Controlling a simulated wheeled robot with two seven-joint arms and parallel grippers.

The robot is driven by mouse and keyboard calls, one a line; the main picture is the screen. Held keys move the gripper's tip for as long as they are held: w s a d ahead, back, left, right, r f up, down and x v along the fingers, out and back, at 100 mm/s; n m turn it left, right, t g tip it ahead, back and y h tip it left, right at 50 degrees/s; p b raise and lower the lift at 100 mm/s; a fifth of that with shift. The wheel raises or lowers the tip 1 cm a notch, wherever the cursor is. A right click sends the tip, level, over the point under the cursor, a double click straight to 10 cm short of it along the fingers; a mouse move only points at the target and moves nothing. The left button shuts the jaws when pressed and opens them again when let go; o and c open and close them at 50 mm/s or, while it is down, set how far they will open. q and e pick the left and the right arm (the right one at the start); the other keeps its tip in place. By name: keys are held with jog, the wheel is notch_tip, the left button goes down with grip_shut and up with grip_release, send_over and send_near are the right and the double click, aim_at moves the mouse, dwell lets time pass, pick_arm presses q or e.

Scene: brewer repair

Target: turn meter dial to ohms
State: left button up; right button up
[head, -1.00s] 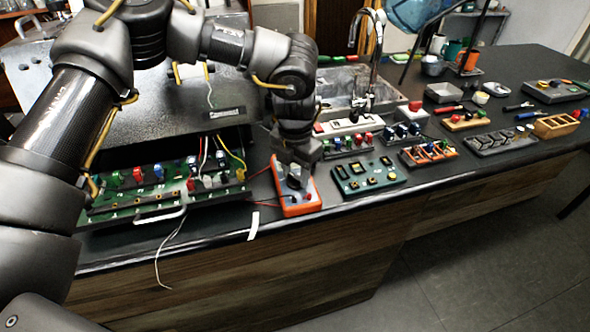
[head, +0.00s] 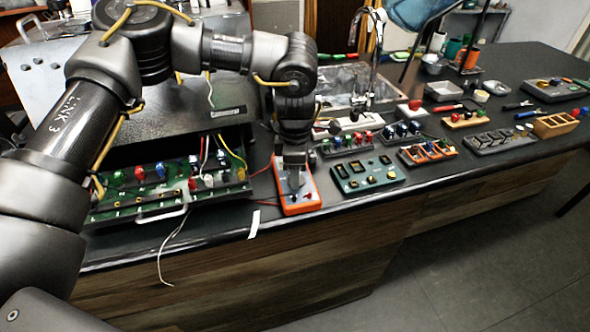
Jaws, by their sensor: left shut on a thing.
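The meter (head: 301,205) is an orange-edged box with a grey face. It lies on the dark counter, right of the open brewer. My left gripper (head: 294,180) comes down from above onto the meter's face and is shut on its dial. The fingers hide most of the dial, so its setting cannot be read. A red lead runs from the meter's left side toward the brewer. My right gripper is not in view.
The brewer's open bay (head: 160,185) with green board, wires and a handle stands left. A green board (head: 367,175) lies close right of the meter. Racks of small parts, an orange tray (head: 427,153) and a wooden box (head: 555,126) spread further right.

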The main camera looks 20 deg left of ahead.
pick_arm(q)
jog(key=shift+m, duration=1.2)
jog(key=o, duration=1)
jog(key=shift+r, duration=0.5)
notch_tip(320, 180, up, 10)
jog(key=shift+f+b, duration=0.1)
jog(key=shift+b, duration=0.65)
